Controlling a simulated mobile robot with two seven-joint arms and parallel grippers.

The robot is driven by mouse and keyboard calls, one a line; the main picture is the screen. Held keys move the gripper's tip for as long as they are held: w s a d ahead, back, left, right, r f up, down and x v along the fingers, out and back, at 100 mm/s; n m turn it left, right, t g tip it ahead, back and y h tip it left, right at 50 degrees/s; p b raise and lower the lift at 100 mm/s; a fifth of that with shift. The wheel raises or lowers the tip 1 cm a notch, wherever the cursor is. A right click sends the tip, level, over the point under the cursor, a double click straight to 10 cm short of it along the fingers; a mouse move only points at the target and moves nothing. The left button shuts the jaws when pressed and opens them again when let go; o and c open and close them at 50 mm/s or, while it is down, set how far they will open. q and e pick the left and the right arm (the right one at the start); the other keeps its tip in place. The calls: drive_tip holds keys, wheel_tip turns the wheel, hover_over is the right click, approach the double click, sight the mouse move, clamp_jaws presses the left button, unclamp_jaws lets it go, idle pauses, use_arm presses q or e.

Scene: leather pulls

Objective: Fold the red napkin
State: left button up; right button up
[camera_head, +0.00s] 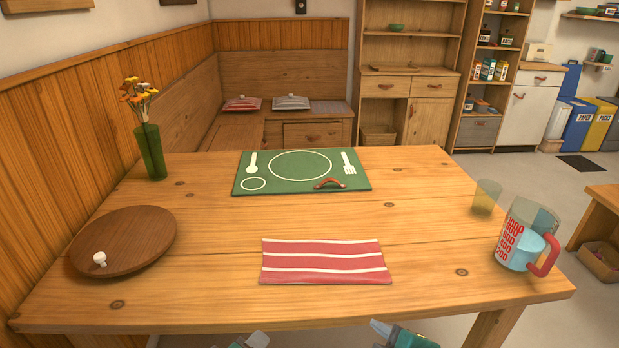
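The red napkin (325,264) with white stripes lies flat on the wooden table, near the middle of its front part. Its long side runs left to right, and nothing lies on it. My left gripper (250,341) shows only as a small piece at the bottom edge, below the table's front edge. My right gripper (402,336) is also cut off at the bottom edge, to the right of the first. Both are apart from the napkin. Their fingers cannot be made out.
A green placemat (240,183) with a red leather pull (330,184) lies behind the napkin. A round wooden lid (125,240) with a white knob is at left, a flower vase (151,152) behind it. A measuring jug (524,238) and glass (486,198) stand at right. Table (200,285) around the napkin is clear.

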use_arm(q)
drive_tip(key=s+a+f+m+p, duration=0.1)
drive_tip(key=s+a+f+m, duration=0.6)
drive_tip(key=m, duration=0.5)
wheel_tip(320, 180, down, 2)
drive_tip(key=shift+a+f+m+t+p, duration=0.25)
drive_tip(key=shift+a+m+t+p, duration=0.05)
drive_tip(key=shift+a, duration=0.25)
use_arm(e)
drive_tip(key=s+d+f+m+h, duration=0.1)
drive_tip(key=s+d+f+m, duration=0.6)
drive_tip(key=f+m, duration=0.4)
drive_tip(key=shift+s+d+f+m+t, duration=0.15)
drive_tip(key=shift+s+f+m+t, duration=0.05)
drive_tip(key=shift+s+m+t, duration=0.2)
